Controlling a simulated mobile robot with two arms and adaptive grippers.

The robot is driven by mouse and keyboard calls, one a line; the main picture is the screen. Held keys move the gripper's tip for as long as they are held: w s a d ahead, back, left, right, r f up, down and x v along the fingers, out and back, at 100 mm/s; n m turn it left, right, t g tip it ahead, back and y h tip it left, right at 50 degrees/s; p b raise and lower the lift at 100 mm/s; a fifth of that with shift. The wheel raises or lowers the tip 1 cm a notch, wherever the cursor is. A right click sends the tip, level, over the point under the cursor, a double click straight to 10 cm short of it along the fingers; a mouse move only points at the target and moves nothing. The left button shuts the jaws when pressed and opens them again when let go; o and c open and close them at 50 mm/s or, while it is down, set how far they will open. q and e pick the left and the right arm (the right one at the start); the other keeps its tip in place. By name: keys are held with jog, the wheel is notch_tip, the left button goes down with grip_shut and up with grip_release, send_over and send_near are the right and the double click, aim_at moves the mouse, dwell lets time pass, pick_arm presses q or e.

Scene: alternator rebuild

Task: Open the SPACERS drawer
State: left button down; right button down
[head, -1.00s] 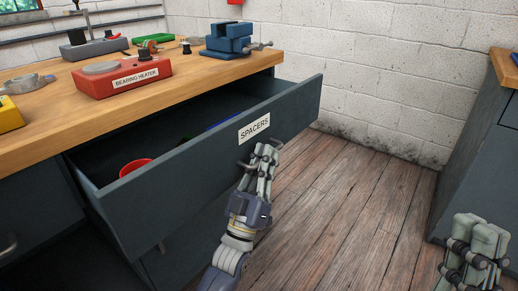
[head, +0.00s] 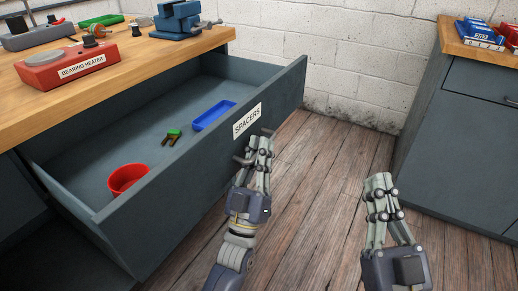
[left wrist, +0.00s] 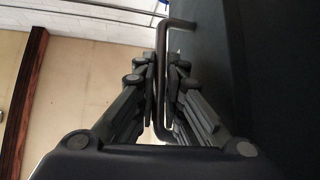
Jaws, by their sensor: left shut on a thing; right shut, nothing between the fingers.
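The SPACERS drawer (head: 205,165) stands pulled far out from the workbench, with its white label (head: 247,121) on the front panel. Inside lie a red round cup (head: 128,178), a blue tray (head: 213,115) and a small green-and-dark part (head: 173,136). My left gripper (head: 258,150) is shut on the drawer handle (head: 268,132) below the label. In the left wrist view the bar of the handle (left wrist: 161,60) runs between the fingers. My right gripper (head: 381,192) is shut and empty, over the floor to the right of the drawer.
On the wooden benchtop (head: 130,62) are a red bearing heater (head: 70,66) and a blue vise (head: 178,20). A second grey cabinet (head: 465,150) with blue and red boxes (head: 485,32) on top stands at the right. Wooden floor (head: 310,190) lies clear between them.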

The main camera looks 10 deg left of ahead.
pick_arm(q)
jog(key=c, duration=2)
grip_release()
jog(key=shift+o, duration=0.2)
jog(key=v, duration=1.2)
